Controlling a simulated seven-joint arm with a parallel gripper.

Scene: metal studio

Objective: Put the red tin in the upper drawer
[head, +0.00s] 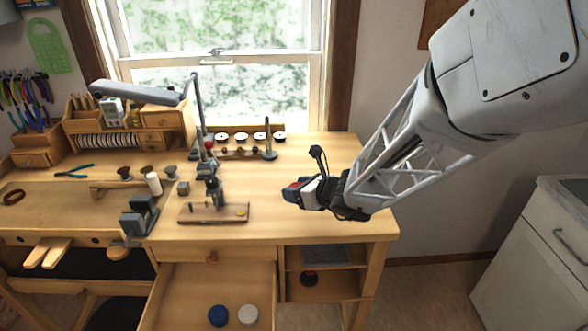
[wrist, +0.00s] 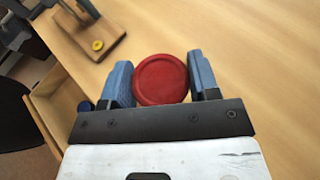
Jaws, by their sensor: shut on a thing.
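The red tin (wrist: 160,80) is round and flat-topped. In the wrist view it sits between the two blue fingers of my gripper (wrist: 161,82), which is shut on it. In the head view my gripper (head: 299,191) is over the right part of the bench top, and the tin is mostly hidden there.
A wooden board with a small grey tool (head: 213,212) stands left of my gripper. A grey vise (head: 139,218) and a lamp (head: 140,93) are further left. Open shelves (head: 322,285) are under the bench's right end. The right bench top is clear.

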